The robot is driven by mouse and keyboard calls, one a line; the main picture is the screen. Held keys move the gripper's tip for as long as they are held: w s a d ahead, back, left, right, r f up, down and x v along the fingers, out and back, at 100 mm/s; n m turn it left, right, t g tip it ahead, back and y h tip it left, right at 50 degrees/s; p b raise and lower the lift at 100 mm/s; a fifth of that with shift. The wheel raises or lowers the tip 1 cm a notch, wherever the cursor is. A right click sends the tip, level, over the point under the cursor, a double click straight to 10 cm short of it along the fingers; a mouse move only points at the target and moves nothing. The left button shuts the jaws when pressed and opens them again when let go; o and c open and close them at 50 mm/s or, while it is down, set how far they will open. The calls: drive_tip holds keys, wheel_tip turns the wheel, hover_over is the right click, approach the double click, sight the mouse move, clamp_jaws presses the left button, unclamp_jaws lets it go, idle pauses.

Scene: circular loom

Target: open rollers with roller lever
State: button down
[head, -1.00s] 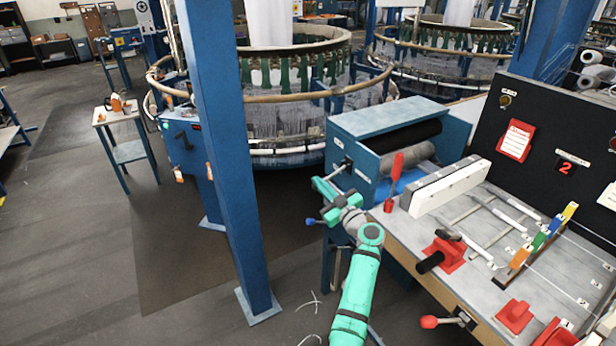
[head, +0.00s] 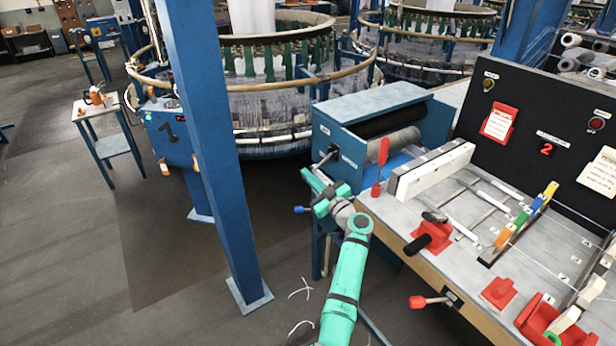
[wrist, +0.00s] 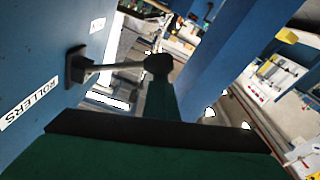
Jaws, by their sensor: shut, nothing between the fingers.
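The blue roller box (head: 350,158) with a dark and a grey roller (head: 395,142) stands at the left end of the workbench. The roller lever (head: 323,160) sticks out of its left side. In the wrist view the lever (wrist: 115,66) runs from a dark square mount to a black knob (wrist: 157,66), near the ROLLERS label (wrist: 28,103). My green gripper (head: 307,174) is shut and empty at the lever. In the wrist view its narrow tip (wrist: 161,96) overlaps the knob's lower edge; I cannot tell whether they touch.
A blue pillar (head: 215,150) stands left of my arm. A red upright lever (head: 380,165) and a white block (head: 432,170) are on the bench right of the roller box. A blue-ended handle (head: 300,209) shows beside my arm. Open floor lies at the left.

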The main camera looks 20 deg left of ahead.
drive_tip(key=shift+f, duration=0.5)
wheel_tip(320, 180, up, 4)
drive_tip(key=a, duration=0.2)
drive_tip(key=r+v, duration=0.1)
drive_tip(key=v, duration=0.9)
drive_tip(key=shift+s+f, duration=0.3)
drive_tip(key=shift+s, duration=0.2)
drive_tip(key=shift+d, duration=0.1)
